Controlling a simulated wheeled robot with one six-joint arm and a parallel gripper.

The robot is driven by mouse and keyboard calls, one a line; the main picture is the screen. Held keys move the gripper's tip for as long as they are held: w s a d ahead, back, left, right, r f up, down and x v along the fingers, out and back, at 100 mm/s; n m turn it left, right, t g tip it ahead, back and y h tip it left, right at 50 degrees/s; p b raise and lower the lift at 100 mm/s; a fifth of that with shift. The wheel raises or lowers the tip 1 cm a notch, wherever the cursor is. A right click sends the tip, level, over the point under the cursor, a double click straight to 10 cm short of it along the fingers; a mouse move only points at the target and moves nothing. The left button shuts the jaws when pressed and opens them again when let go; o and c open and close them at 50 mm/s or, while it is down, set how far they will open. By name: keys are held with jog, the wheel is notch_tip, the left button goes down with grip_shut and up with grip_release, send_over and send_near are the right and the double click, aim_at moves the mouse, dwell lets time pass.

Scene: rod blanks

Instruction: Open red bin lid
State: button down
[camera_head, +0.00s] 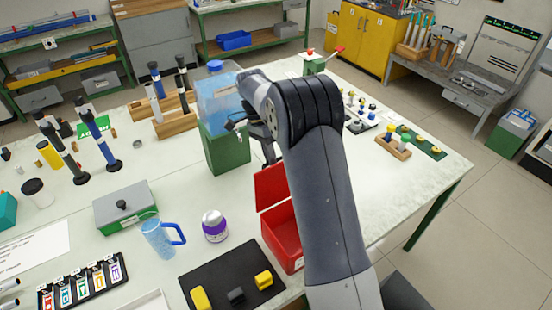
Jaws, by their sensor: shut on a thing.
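The red bin (291,262) stands on the pale bench, just left of my forearm, which hides its right side. Its red lid (268,190) is tilted up steeply at the back of the bin, and part of the bin's inside shows below it. My gripper (269,157) is at the upper edge of the lid, shut on it. The arm hides part of the gripper and the right part of the lid, so the exact grip is not clear.
A green box with a clear blue-tinted container (217,103) stands close behind and left of my gripper. A purple-and-white jar (215,226), a blue mug (158,238) and a dark mat (215,272) with small blocks are left of the bin. Bare bench lies between.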

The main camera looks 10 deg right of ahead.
jog(key=shift+w+a+f+g+h, duration=0.2)
jog(key=shift+w+a+f+g, duration=0.05)
jog(key=shift+w+f+g, duration=0.35)
jog(key=shift+w+a+f+g+h, duration=0.25)
jog(key=shift+w+f+g, duration=0.2)
jog(key=shift+w, duration=0.2)
jog(key=c, duration=1.6)
grip_release()
jog(key=shift+r, duration=0.1)
jog(key=shift+o, duration=0.6)
jog(key=shift+r, duration=0.3)
